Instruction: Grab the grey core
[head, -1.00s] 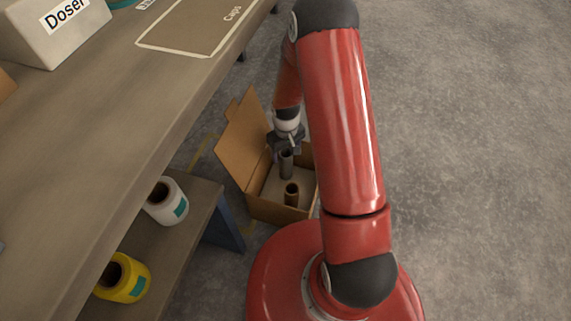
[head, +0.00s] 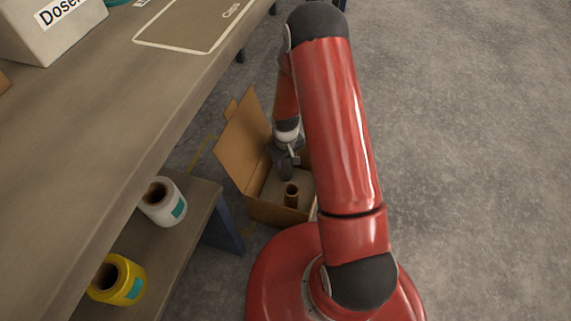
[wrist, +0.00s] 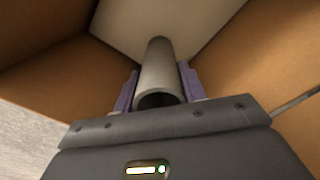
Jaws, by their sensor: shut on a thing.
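The grey core (wrist: 158,68) is a hollow grey tube in the wrist view, with its open end toward my gripper. My gripper (wrist: 156,90) is shut on it, with a purple-padded finger touching each side. In the head view the grey core (head: 285,170) shows as a dark tube below my gripper (head: 284,158), inside the open cardboard box (head: 262,211). The gripper covers its upper part. A brown core (head: 291,195) stands upright in the same box, nearer the front.
The box's raised flap (head: 240,145) stands on its left side. A workbench (head: 110,110) is at the left, with a lower shelf (head: 185,245) holding a white roll (head: 165,203) and a yellow roll (head: 122,283). Open floor (head: 470,160) lies at the right.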

